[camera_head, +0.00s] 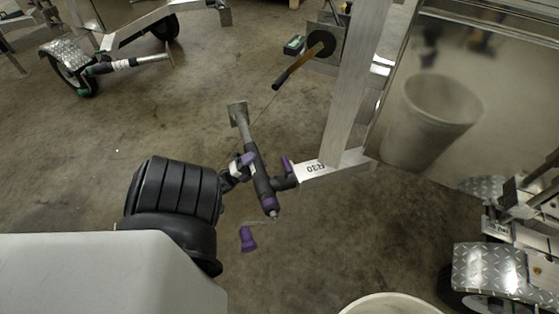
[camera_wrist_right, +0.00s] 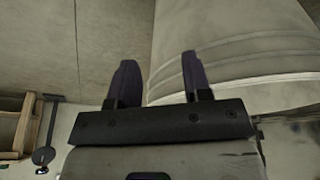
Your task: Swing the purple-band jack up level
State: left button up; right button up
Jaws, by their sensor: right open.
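The purple-band jack (camera_head: 254,160) is a dark grey tube at the end of the trailer's drawbar (camera_head: 318,170), marked R30. It slants in the head view, with its square foot plate (camera_head: 237,113) at the far end and a purple band near the crank end. The purple crank grip (camera_head: 247,239) hangs at the near end. My left gripper (camera_head: 243,165) is at the left side of the tube, close to or touching it; its jaw gap is hidden. My right gripper (camera_wrist_right: 159,78) is open and empty in the right wrist view, in front of a white bin (camera_wrist_right: 235,60).
A white bin rim (camera_head: 390,304) shows at the bottom edge. An upright post (camera_head: 350,85) rises beside the jack. Floor left of the foot plate is clear.

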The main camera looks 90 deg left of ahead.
pick_arm(q)
jog(key=o, duration=0.3)
jog(key=shift+s, duration=0.1)
jog(key=shift+f, duration=0.1)
jog(key=shift+s+f, duration=0.1)
jog(key=shift+f, duration=0.1)
jog(key=shift+b+v, duration=2.25)
jog(key=shift+v, duration=4.4)
jog(key=shift+s+r, duration=0.1)
